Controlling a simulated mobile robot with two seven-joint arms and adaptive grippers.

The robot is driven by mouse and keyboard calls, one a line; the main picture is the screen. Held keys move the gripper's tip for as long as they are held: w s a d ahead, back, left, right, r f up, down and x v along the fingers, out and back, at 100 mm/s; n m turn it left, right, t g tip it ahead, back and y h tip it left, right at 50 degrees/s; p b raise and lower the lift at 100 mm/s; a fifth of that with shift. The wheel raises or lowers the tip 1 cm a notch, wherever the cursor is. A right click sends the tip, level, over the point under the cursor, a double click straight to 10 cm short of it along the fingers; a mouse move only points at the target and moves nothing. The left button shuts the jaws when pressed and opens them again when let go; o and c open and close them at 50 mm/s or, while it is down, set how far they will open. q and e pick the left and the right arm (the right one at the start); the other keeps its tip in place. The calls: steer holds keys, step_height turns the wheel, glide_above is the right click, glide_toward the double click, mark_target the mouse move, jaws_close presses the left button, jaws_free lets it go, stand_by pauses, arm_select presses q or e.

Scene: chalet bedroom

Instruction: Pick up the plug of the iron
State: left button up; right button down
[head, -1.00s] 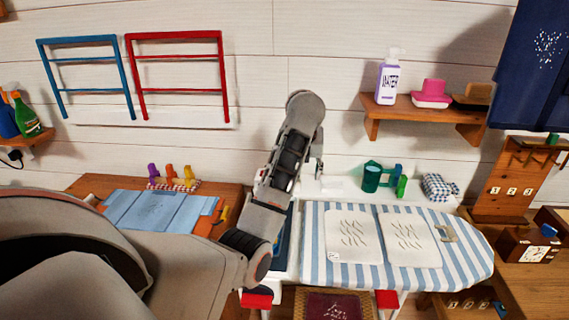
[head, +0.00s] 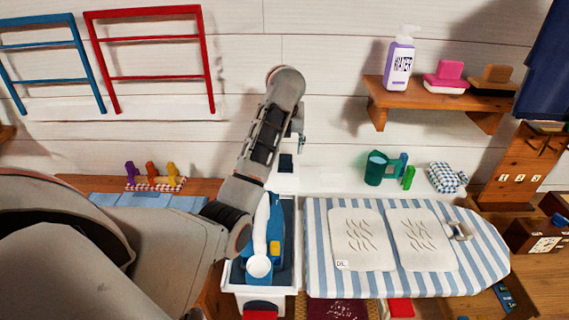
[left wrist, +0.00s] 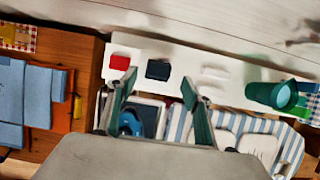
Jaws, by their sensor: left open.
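A blue and white object with a yellow part, which looks like the iron (head: 275,222), lies in a white-rimmed tray (head: 238,289) left of the ironing board (head: 478,240). Its blue part also shows between my fingers in the left wrist view (left wrist: 130,122). I cannot make out the plug for certain. A small dark block (head: 286,162) stands on the white ledge behind the tray; it shows beyond my fingertips, next to a red block (left wrist: 119,61). My left gripper (head: 298,127) is open and empty above the ledge; its two spread fingers show in the left wrist view (left wrist: 158,88). My right gripper is not in view.
A green mug (head: 376,168) and a checked cloth (head: 446,178) stand on the ledge to the right. Two pale pads (head: 360,240) lie on the board. Colored pegs (head: 151,172) stand at left.

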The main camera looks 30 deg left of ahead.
mark_target(286, 156)
arm_select(q)
steer(key=shift+x, duration=3)
steer(key=shift+a+r, duration=0.1)
steer(key=c, duration=1.2)
